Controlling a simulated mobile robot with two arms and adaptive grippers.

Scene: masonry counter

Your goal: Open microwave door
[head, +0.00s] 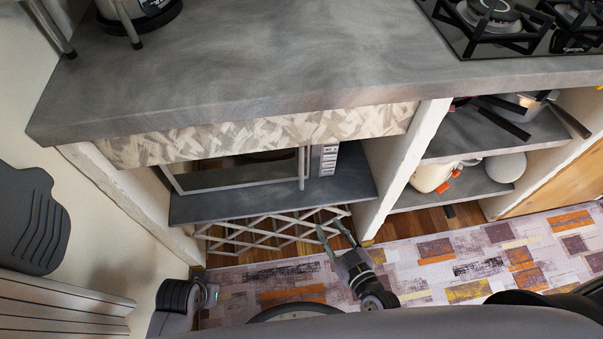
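The microwave (325,160) stands on a dark shelf under the counter, in the head view's middle left. Its door (235,178) has a dark window in a light frame and looks shut. A pale upright handle (302,168) is at the door's right edge, beside the button panel. The overhanging counter hides the microwave's top. My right gripper (333,232) is open and empty, in front of and below the shelf. It is apart from the handle, with its fingers pointing toward the cabinet.
The microwave shelf (215,208) juts out below the door, above a white lattice rack (270,232). A white divider (402,165) separates it from shelves with pots on the right. A gas hob (500,25) sits on the counter (250,60). A patterned rug (470,260) covers the floor.

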